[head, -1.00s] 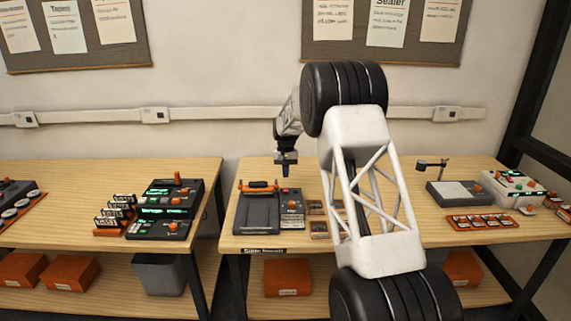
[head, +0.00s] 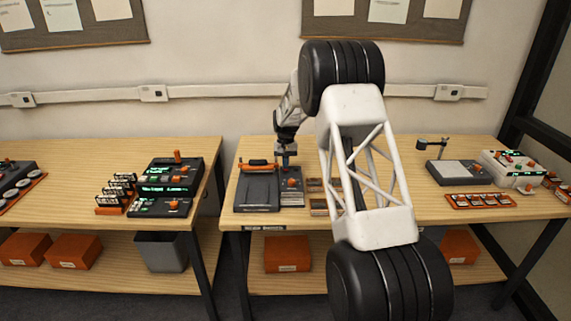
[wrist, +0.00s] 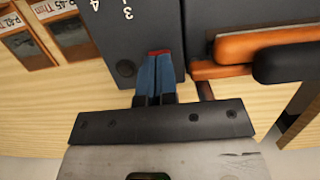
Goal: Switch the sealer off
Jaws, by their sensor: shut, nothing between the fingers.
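The sealer (head: 256,195) is a dark flat unit with an orange bar at its back, at the left end of the right-hand table. Its dark control box (head: 291,203) with an orange knob stands at its right side. My gripper (head: 286,161) is shut and points down just above the back of that box. In the wrist view my blue fingertips (wrist: 157,62) are together and empty, over the box's dark face (wrist: 128,25) with white numerals. A red strip (wrist: 158,52) shows right at the fingertips; I cannot tell whether they touch it. The switch position is hidden.
The sealer's orange handle (wrist: 265,44) is close beside my fingers. Small labelled trays (head: 316,187) lie right of the box. A second dark device (head: 165,188) stands on the left table. A scale-like unit (head: 460,172) and a pale device (head: 511,168) are at right.

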